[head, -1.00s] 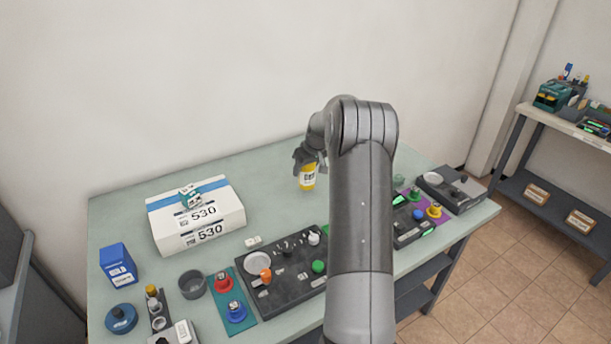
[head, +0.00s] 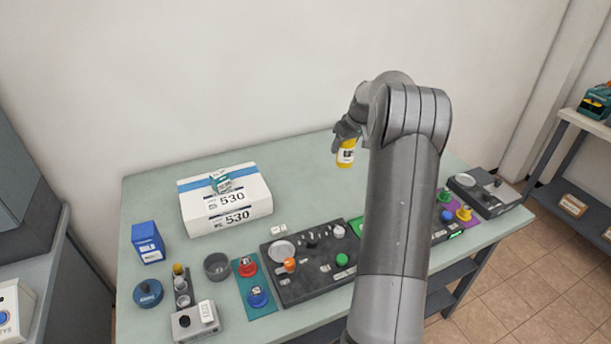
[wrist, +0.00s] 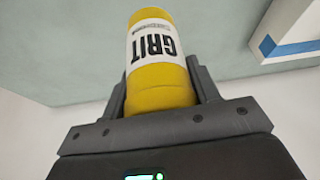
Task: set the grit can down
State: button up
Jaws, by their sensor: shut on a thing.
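The grit can (head: 345,155) is yellow with a white label. In the wrist view the can (wrist: 158,62) fills the space between the two fingers, and its label reads GRIT. My gripper (head: 347,140) is shut on it, at the back of the green table (head: 300,182). In the head view the can hangs below the gripper. I cannot tell for sure whether its base touches the tabletop. In the wrist view the gripper (wrist: 160,95) shows a finger on each side of the can.
A dark panel (head: 310,285) with knobs lies in front. A blue box (head: 148,242) and a grey cup (head: 216,266) stand at left. The table between white box and can is clear.

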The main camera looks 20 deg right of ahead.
jog(key=shift+w+a+f, duration=1.8)
jog(key=shift+w+a, duration=0.15)
jog(key=shift+w, duration=0.1)
jog(key=shift+w+a+f, duration=1.8)
jog(key=shift+w+a, duration=0.2)
jog(key=shift+w+a+f, duration=1.8)
jog(key=shift+w+a, duration=0.15)
jog(key=shift+w, duration=0.1)
jog(key=shift+f, duration=0.1)
jog(key=o, duration=1.3)
jog(key=shift+f, duration=0.1)
